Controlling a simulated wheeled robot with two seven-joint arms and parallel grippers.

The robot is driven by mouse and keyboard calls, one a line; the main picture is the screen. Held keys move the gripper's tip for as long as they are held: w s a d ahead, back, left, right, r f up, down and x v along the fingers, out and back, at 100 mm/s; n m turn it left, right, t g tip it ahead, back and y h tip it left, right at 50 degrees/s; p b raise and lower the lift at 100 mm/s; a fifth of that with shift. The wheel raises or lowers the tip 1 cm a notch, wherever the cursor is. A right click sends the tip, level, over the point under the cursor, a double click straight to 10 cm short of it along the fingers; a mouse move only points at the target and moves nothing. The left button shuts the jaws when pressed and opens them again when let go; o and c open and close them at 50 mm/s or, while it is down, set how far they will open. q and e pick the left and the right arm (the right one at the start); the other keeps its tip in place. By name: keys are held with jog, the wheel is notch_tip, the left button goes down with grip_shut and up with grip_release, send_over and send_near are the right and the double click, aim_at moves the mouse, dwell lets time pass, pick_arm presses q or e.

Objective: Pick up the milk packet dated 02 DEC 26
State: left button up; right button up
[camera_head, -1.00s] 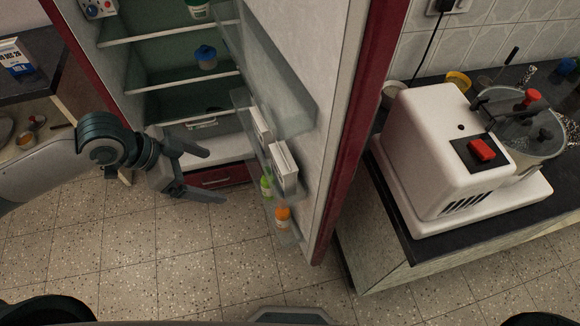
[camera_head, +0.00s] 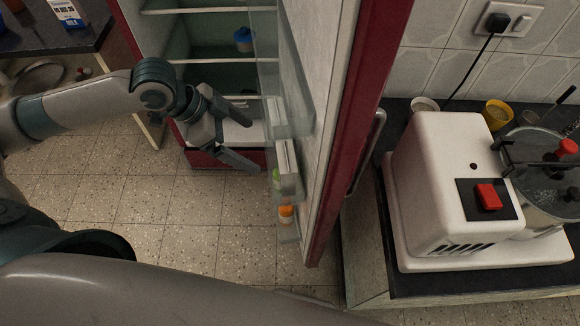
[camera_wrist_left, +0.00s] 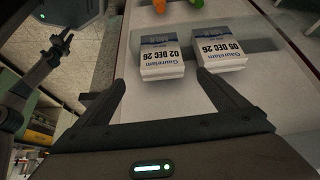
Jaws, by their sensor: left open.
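The milk packet dated 02 DEC 26 (camera_wrist_left: 162,57) is a white and blue box on the fridge door's shelf in the left wrist view, its print upside down. My left gripper (camera_wrist_left: 160,80) is open and empty. Its fingertips are just short of this packet and lie to either side of it. A similar packet dated 05 DEC 26 (camera_wrist_left: 219,48) stands to its right. In the head view my left gripper (camera_head: 251,137) is beside the inner side of the door, and the packets are mostly hidden. A dark claw-like shape (camera_wrist_left: 48,65) at the left wrist view's left may be my right gripper.
The open fridge door (camera_head: 335,120) stands right of my left gripper. Green and orange bottles (camera_head: 286,214) are on its shelf. Another dated packet (camera_head: 66,13) stands on the dark counter at far left. A white grinder (camera_head: 445,190) fills the right counter.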

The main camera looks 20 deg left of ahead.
aim_at(279, 162)
pick_arm(q)
jog(key=p+x, duration=0.3)
jog(key=x, duration=0.9)
jog(key=shift+d+f, duration=0.1)
jog(key=shift+f, duration=0.05)
jog(key=shift+w+d+f+p, duration=0.25)
jog(key=shift+d+f+p, duration=0.05)
jog(key=shift+f+p, duration=0.1)
jog(key=p+x, duration=0.1)
jog(key=x, duration=0.2)
jog(key=shift+w, duration=0.1)
jog(key=shift+w+d+f, duration=0.1)
jog(key=shift+d+f, duration=0.05)
jog(key=shift+f, duration=0.4)
